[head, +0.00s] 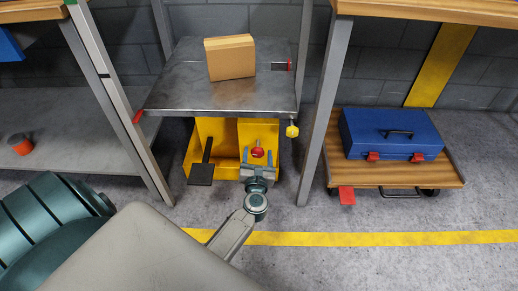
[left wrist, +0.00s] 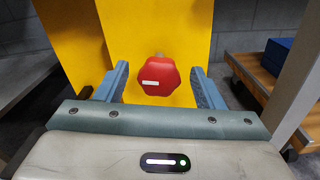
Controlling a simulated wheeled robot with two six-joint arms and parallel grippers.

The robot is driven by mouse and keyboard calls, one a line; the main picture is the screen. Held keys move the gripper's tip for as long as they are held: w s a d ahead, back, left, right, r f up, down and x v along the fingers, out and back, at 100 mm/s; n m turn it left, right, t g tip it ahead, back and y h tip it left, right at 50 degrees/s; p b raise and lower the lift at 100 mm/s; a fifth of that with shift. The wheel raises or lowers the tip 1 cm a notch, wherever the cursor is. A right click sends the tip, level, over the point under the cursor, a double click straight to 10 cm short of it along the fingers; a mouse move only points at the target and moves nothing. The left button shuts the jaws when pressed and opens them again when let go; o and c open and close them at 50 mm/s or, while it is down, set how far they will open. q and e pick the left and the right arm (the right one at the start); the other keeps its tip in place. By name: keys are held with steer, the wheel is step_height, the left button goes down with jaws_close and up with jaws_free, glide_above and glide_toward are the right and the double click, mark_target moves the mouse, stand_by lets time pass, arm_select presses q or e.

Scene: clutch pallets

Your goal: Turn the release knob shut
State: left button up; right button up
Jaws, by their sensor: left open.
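The red release knob (head: 257,152) is on the front of a yellow unit (head: 225,130) under the metal platform. In the left wrist view the knob (left wrist: 160,75) is a lobed red disc with a white bar that lies nearly level, tilted slightly. My left gripper (head: 259,165) is in front of the knob. In the left wrist view its two fingers (left wrist: 160,85) stand open, one on each side of the knob, with gaps between. Whether the fingertips reach past the knob's face is hard to tell. My right gripper is not in view.
A metal platform (head: 190,85) with a cardboard box (head: 230,58) is above the yellow unit. A black pedal (head: 202,172) is left of my gripper, a yellow knob (head: 292,131) right. Table legs (head: 325,110) flank the space. A blue toolbox (head: 390,133) is on a low cart.

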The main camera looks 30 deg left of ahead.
mark_target(258, 154)
arm_select(q)
steer(key=shift+x, duration=1.85)
steer(key=c, duration=1)
